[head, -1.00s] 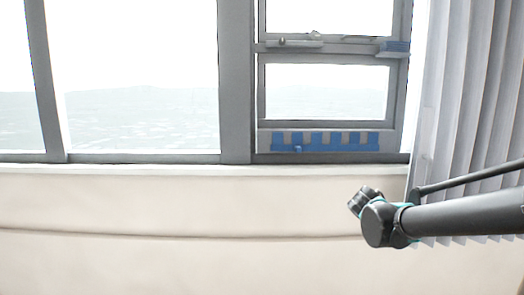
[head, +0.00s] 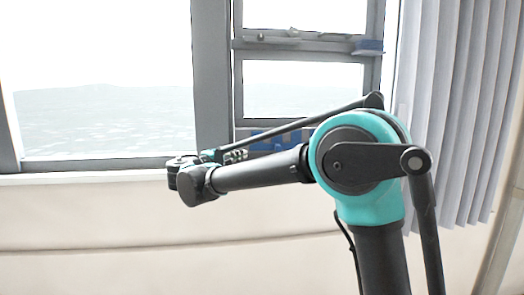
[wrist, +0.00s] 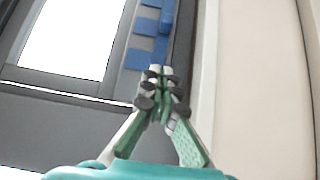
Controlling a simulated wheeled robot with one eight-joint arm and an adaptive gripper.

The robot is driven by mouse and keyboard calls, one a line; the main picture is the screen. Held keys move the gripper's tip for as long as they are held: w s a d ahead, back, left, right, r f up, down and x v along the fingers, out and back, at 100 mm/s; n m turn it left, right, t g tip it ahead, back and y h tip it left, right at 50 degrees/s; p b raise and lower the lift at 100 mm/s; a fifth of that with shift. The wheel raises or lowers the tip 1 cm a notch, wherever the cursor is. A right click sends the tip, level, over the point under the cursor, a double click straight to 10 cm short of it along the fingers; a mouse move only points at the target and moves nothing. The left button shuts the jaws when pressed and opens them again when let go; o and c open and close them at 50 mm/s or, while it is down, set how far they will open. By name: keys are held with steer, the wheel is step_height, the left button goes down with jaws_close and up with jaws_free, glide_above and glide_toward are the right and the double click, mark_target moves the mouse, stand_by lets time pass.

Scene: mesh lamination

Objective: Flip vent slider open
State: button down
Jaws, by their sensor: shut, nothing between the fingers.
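The vent (head: 262,133) is a strip with blue patches along the bottom of the small right-hand window. In the head view my arm hides most of it. In the wrist view, blue vent patches (wrist: 139,60) show at the top centre, with a raised blue piece (wrist: 166,20) beside them that may be the slider. My gripper (head: 240,155) is near the vent's lower left end in the head view. In the wrist view my gripper (wrist: 160,72) is shut and empty, its tips just below the patches. I cannot tell whether it touches the vent.
A grey window frame (head: 212,75) stands left of the vent. The window sill (head: 90,178) runs below, above a plain cream wall (head: 90,220). Vertical blinds (head: 450,100) hang at the right. A blue-marked latch (head: 368,46) is higher on the frame.

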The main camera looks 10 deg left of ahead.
glide_toward(267, 146)
steer(key=x, duration=0.4)
steer(key=shift+w+d+f, duration=0.1)
steer(key=shift+w+d, duration=0.05)
steer(key=shift+w, duration=0.05)
steer(key=shift+w+d, duration=0.2)
steer(key=shift+d, duration=0.7)
steer(key=shift+w+d, duration=0.15)
steer(key=shift+d, duration=0.75)
steer(key=d, duration=0.2)
steer(key=w+d, duration=0.1)
steer(key=d, duration=0.1)
steer(key=shift+w+d, duration=0.1)
steer(key=shift+d, duration=0.1)
